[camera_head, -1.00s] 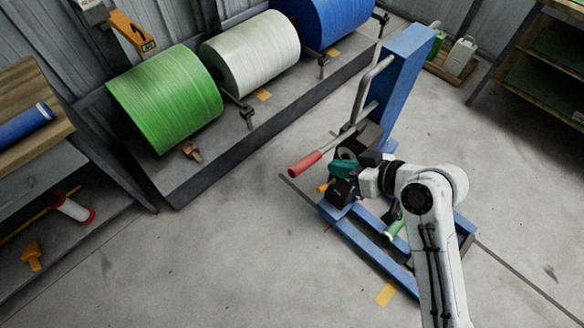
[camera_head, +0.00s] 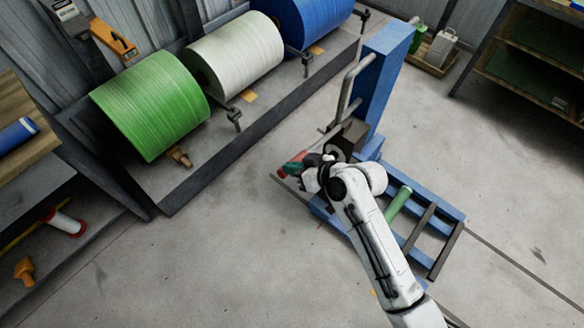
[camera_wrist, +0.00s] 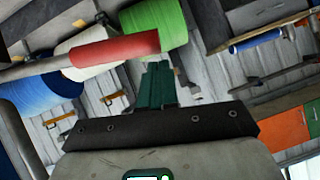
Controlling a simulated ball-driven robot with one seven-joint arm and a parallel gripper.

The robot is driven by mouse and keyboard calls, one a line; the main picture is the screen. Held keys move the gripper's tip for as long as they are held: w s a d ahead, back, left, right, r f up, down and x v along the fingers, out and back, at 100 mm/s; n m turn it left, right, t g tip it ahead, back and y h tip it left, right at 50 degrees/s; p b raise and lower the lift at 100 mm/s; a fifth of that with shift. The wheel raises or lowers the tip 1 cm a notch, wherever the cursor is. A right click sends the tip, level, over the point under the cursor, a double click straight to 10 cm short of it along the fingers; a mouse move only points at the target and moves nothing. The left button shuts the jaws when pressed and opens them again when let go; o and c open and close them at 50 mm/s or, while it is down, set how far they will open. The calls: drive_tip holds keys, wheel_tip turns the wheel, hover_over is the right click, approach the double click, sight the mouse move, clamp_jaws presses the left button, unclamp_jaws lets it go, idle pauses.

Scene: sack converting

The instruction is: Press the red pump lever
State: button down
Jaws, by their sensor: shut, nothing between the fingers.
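The red pump lever (camera_head: 283,174) has a red grip on a grey shaft and belongs to the blue lift truck (camera_head: 388,62). My gripper (camera_head: 298,160) has teal fingers and is shut and empty, close beside the red grip. In the wrist view the fingertips (camera_wrist: 157,68) appear just below the grip's right end. I cannot tell whether they touch it.
Green (camera_head: 150,105), white (camera_head: 236,55) and blue rolls stand on a dark-edged rack at the upper left. A shelf unit (camera_head: 525,50) is at the upper right. A wooden bench (camera_head: 30,120) is at the left edge. The floor between is clear.

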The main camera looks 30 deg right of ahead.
drive_tip(key=shift+a+f, duration=0.15)
drive_tip(key=shift+f, duration=0.35)
